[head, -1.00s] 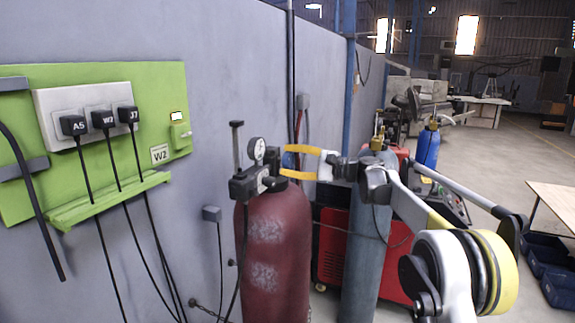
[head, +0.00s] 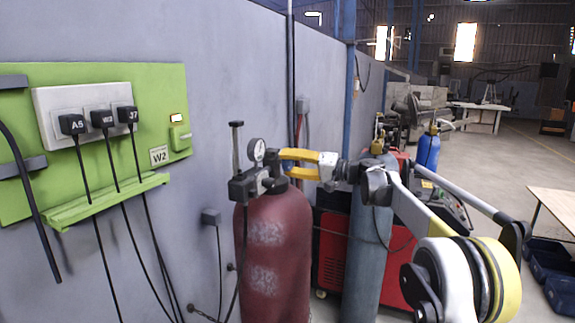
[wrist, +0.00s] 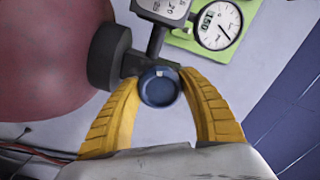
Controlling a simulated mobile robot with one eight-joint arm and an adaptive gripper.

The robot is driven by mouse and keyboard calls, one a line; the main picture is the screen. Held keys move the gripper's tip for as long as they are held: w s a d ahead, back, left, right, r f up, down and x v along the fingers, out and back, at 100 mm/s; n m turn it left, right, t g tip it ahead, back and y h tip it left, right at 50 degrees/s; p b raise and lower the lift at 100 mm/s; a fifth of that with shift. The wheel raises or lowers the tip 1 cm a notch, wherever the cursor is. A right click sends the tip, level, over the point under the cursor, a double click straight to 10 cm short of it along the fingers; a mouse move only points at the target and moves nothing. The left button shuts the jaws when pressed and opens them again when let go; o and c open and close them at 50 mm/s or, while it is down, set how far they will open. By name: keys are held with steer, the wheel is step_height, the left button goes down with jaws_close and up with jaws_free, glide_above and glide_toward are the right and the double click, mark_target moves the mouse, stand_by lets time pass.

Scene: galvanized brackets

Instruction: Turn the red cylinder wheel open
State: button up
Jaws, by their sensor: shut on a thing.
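The dark red cylinder (head: 270,260) stands upright against the wall in the head view. Its dark valve fitting (head: 245,187) and round gauge (head: 257,150) sit on top. My gripper (head: 284,164) reaches in from the right at valve height. The wheel sits beside the dark valve body (wrist: 107,57). In the head view the fingers mostly hide the wheel.
A grey-blue cylinder (head: 368,250) and a red machine (head: 332,245) stand right of the red cylinder, below my arm. A green panel (head: 100,150) with plugs and hanging cables is on the wall at left. Open floor lies at far right.

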steer(key=shift+n, duration=1)
steer(key=o, duration=1.2)
steer(key=v, duration=1.2)
